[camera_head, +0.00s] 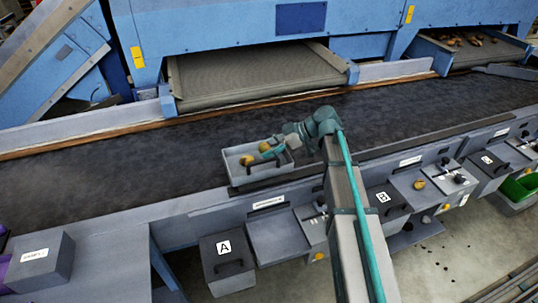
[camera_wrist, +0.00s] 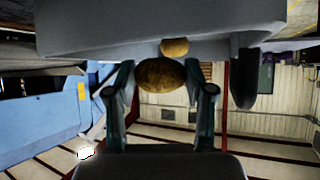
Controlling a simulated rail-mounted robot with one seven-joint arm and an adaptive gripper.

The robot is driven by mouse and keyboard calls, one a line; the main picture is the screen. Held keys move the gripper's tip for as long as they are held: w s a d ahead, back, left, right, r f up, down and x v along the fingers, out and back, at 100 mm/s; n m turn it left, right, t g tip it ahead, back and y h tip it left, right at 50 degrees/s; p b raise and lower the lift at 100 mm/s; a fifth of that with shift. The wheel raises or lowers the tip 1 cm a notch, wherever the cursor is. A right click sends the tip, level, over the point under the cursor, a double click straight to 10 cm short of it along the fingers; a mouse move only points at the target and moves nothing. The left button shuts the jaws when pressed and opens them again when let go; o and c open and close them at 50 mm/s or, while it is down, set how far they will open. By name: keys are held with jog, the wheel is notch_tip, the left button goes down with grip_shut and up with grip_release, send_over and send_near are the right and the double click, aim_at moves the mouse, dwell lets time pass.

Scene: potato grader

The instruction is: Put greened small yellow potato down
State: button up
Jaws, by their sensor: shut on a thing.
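My gripper (camera_head: 270,151) reaches into a small grey tray (camera_head: 245,180) from the right. In the wrist view my gripper (camera_wrist: 160,95) is shut on a brownish-yellow potato (camera_wrist: 160,74), one finger on each side. In the head view the held potato (camera_head: 264,147) shows at the fingertips, over the tray. A second yellow potato (camera_head: 247,160) is in the tray to its left. That second potato also shows in the wrist view (camera_wrist: 174,47), just beyond the held one. I cannot tell whether the held potato touches the tray floor. Green colouring is not clear on either potato.
The tray stands at the near edge of a dark conveyor belt (camera_head: 110,168). Grey boxes, including one marked A (camera_head: 224,247), line the near side. A blue machine (camera_head: 230,25) with a chute (camera_head: 255,75) is behind. The belt left of the tray is clear.

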notch_tip(320, 180, down, 4)
jog(key=shift+r+p, duration=0.2)
jog(key=shift+p, duration=0.4)
jog(key=shift+f+b, duration=0.25)
jog(key=shift+b, duration=0.05)
jog(key=o, duration=1)
jog(key=shift+r, duration=0.1)
jog(key=shift+r+p, duration=0.15)
jog(key=shift+p, duration=0.15)
jog(key=b+v, duration=0.3)
jog(key=v, duration=0.9)
jog(key=shift+b, duration=0.3)
